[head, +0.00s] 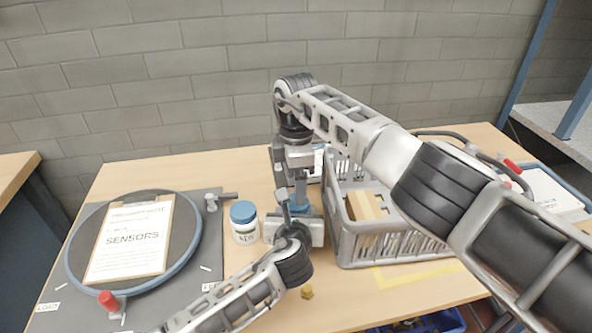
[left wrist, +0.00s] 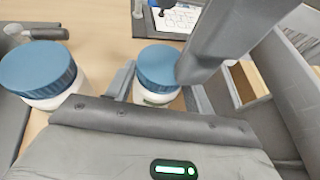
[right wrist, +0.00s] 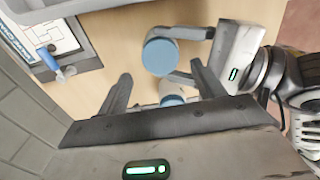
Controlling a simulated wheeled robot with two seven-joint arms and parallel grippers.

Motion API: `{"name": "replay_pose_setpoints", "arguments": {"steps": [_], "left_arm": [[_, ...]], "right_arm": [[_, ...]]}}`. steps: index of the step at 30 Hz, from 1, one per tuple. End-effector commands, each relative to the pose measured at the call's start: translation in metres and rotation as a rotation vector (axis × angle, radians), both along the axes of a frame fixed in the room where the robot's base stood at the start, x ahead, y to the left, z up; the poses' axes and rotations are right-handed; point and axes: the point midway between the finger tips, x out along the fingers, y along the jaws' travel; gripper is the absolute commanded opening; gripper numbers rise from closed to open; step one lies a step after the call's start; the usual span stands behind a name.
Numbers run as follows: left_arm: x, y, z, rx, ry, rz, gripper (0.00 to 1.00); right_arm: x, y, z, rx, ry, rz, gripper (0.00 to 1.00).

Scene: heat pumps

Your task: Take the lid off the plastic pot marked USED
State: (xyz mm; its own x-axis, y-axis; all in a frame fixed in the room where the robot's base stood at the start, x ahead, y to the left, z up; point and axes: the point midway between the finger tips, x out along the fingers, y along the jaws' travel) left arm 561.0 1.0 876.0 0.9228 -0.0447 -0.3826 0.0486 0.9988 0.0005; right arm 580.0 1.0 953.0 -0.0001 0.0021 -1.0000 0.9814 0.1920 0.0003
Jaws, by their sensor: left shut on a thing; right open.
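The lid is on this pot. My right gripper (head: 293,187) points down above it, open. Both lids show below it in the right wrist view, the held one (right wrist: 160,57) farther from its palm.
A grey crate (head: 390,248) stands close on the right. A round turntable (head: 187,255) with a clipboard (head: 130,240) lies at left. My right forearm crosses over the crate.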

Motion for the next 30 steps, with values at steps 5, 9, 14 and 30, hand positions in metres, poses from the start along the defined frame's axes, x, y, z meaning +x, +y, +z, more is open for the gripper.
{"name": "replay_pose_setpoints", "arguments": {"steps": [5,9,14,30], "left_arm": [[-0.001,-0.001,-0.001,-0.001,0.002,-0.002,0.00],[-0.001,-0.001,-0.001,-0.001,0.002,-0.002,0.00],[-0.001,-0.001,-0.001,-0.001,0.002,-0.002,0.00],[-0.001,-0.001,-0.001,-0.001,0.002,-0.002,0.00]], "right_arm": [[0.000,0.002,-0.027,0.002,0.002,0.000,0.68],[0.000,0.001,-0.038,0.001,0.000,0.001,0.68],[0.000,0.001,-0.044,0.000,-0.001,0.003,0.68],[0.000,0.000,-0.045,0.000,-0.002,0.003,0.23]]}}
